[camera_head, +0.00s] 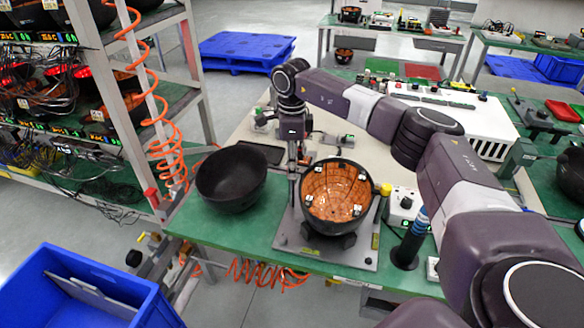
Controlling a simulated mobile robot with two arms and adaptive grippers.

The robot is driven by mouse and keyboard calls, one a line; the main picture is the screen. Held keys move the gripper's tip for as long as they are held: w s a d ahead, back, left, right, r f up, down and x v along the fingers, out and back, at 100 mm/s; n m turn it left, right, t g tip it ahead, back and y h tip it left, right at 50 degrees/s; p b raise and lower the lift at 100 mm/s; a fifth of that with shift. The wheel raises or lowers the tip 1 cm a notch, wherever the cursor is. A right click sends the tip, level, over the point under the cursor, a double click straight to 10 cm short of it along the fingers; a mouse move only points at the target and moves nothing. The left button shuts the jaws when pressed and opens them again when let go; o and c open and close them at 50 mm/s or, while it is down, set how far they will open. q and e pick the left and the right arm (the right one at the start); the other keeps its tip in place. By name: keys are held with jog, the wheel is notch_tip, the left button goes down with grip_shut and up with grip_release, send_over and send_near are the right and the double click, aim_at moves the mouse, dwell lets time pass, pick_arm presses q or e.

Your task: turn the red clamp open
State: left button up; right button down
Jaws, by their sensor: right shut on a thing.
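My right gripper (294,163) reaches in from the right and points down at the left back edge of the fixture plate (300,245). It is shut on what appears to be the clamp's upright part, beside the black bowl-shaped shell (335,195) with a copper-coloured inside. The clamp's red part is hidden or too small to make out at the fingers. The shell sits in the fixture with its opening up, and small white pieces show around its rim. My left gripper is not in view.
An empty black bowl (232,178) stands left of the fixture on the green table (210,228). A rack (190,60) with an orange coiled hose (165,150) stands further left. A blue bin (85,290) is at the lower left. A white box (470,115) is behind my arm.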

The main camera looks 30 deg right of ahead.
jog(key=shift+r+n, duration=0.1)
jog(key=shift+n, duration=0.7)
jog(key=shift+w, duration=0.1)
jog(key=c, duration=1.7)
grip_release()
notch_tip(320, 180, up, 12)
